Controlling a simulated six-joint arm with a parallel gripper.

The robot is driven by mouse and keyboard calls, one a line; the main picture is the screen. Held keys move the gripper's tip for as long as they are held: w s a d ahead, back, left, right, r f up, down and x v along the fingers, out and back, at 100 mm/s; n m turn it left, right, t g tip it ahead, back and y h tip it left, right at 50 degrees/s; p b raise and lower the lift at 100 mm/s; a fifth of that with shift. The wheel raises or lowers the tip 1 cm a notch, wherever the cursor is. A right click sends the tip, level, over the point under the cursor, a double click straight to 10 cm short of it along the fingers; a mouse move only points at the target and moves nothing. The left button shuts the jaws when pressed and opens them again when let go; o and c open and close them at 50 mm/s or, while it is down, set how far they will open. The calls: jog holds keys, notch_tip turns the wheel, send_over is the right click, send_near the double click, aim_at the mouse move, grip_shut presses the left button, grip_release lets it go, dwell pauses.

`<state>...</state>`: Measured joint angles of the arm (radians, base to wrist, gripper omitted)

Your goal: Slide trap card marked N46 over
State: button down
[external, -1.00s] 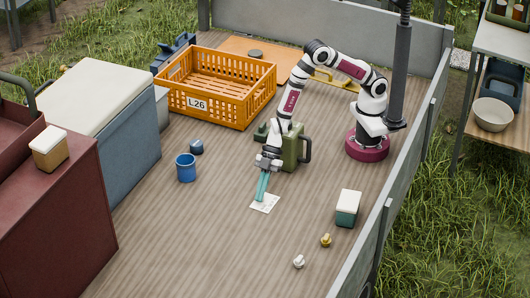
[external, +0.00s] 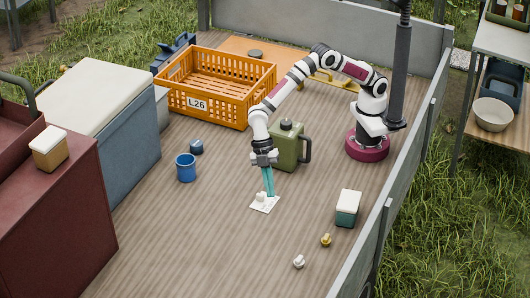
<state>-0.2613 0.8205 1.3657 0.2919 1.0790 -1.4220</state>
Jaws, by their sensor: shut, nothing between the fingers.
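A white card (external: 272,204) lies flat on the wooden deck (external: 215,235), left of centre of the open floor. Its marking is too small to read. My gripper (external: 268,194) points down with its teal fingers shut and empty, the tips at the card's upper part. I cannot tell whether they touch it. A small white knob-like shape (external: 261,197) shows on the card just left of the fingertips.
An olive jerrycan (external: 287,146) stands close behind my gripper. A blue cup (external: 186,168) is to the left, a green box with a white lid (external: 347,208) to the right. Small yellow (external: 326,240) and white (external: 299,262) knobs sit in front. An orange crate (external: 217,87) marked L26 is behind.

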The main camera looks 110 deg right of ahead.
aim_at(265, 199)
jog(key=w+d+m+h, duration=0.2)
jog(key=w+d+h, duration=0.1)
jog(key=d+h, duration=0.15)
jog(key=shift+h, duration=0.45)
jog(key=f, duration=1)
jog(key=shift+a, duration=0.35)
jog(key=shift+s+d+r, duration=0.15)
jog(key=shift+s+d, duration=0.7)
jog(key=shift+d, duration=0.15)
jog(key=shift+s+d, duration=0.35)
jog(key=shift+d, duration=0.05)
jog(key=shift+s+d, duration=1.15)
jog(key=shift+d, duration=0.2)
